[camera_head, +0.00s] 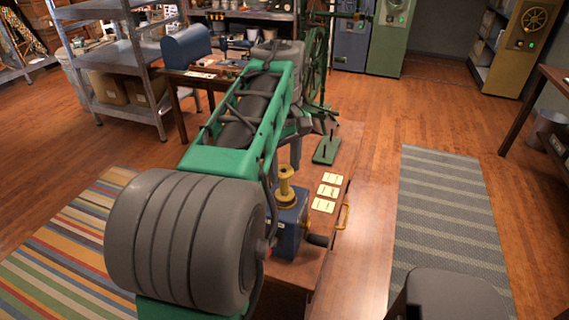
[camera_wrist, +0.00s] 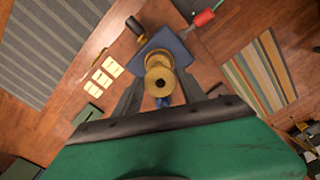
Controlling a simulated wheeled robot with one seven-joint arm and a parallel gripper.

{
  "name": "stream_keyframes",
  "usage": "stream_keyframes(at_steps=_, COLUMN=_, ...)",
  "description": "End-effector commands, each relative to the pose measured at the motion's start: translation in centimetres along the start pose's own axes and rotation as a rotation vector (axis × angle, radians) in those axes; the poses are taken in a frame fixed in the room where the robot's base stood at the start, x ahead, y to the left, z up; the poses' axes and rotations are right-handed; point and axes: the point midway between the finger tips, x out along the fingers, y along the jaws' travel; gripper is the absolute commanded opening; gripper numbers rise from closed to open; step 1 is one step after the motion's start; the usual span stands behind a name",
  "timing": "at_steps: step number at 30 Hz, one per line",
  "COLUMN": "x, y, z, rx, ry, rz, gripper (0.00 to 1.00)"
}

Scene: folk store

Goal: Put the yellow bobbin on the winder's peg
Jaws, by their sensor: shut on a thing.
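The yellow bobbin (camera_head: 286,188) stands upright over the top of the blue winder (camera_head: 290,228). In the wrist view the bobbin (camera_wrist: 158,72) is seen end-on, between the grey fingers of my gripper (camera_wrist: 158,84), which is shut on it. The winder's blue top (camera_wrist: 178,48) shows behind it. The peg is hidden by the bobbin, and I cannot tell whether the bobbin is around it or just above it. The winder's dark-gripped crank (camera_head: 317,240) points right. In the head view my arm covers most of the gripper.
Three pale cards (camera_head: 328,190) lie on the wooden bench right of the winder. A green stand with dark pegs (camera_head: 326,150) is behind them. A grey striped rug (camera_head: 448,220) lies on the clear floor to the right.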

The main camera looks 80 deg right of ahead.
Motion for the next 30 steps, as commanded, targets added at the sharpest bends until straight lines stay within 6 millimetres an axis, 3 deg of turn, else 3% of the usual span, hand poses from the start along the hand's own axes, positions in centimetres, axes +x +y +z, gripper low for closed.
stream_keyframes(at_steps=9, x=0.3, y=0.0, z=0.0, rx=0.000, ry=0.000, rz=0.000, gripper=0.21)
stream_keyframes(at_steps=10, x=0.3, y=0.0, z=0.0, rx=0.000, ry=0.000, rz=0.000, gripper=0.50)
stream_keyframes(at_steps=18, x=0.3, y=0.0, z=0.0, rx=0.000, ry=0.000, rz=0.000, gripper=0.72)
stream_keyframes(at_steps=26, x=0.3, y=0.0, z=0.0, rx=0.000, ry=0.000, rz=0.000, gripper=0.74)
stream_keyframes(at_steps=30, x=-1.1, y=0.1, z=0.0, rx=0.000, ry=0.001, rz=0.001, gripper=0.74)
